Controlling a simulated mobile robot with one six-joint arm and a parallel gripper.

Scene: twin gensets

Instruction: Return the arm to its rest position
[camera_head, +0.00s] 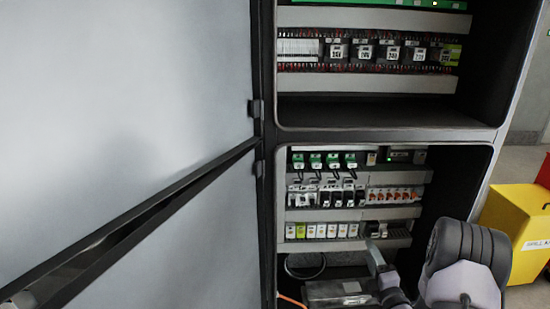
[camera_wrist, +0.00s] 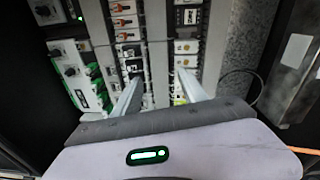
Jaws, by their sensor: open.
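My gripper (camera_wrist: 158,80) is open, with its two pale fingers apart and nothing between them. In the wrist view the fingers point at rows of breakers and modules (camera_wrist: 126,30) in the cabinet. In the head view my gripper (camera_head: 374,252) is at the lower right of the lower cabinet bay, in front of the bottom rows. Only one finger shows clearly there, and my arm hides the bay's lower right corner. I cannot tell whether the fingers touch anything.
The open cabinet doors (camera_head: 130,110) fill the left side. A dark frame bar (camera_head: 390,135) divides the upper and lower bays. A yellow box (camera_head: 515,222) stands to the right of the cabinet. A dark grey box (camera_head: 336,292) and an orange cable (camera_head: 290,300) are at the bottom of the lower bay.

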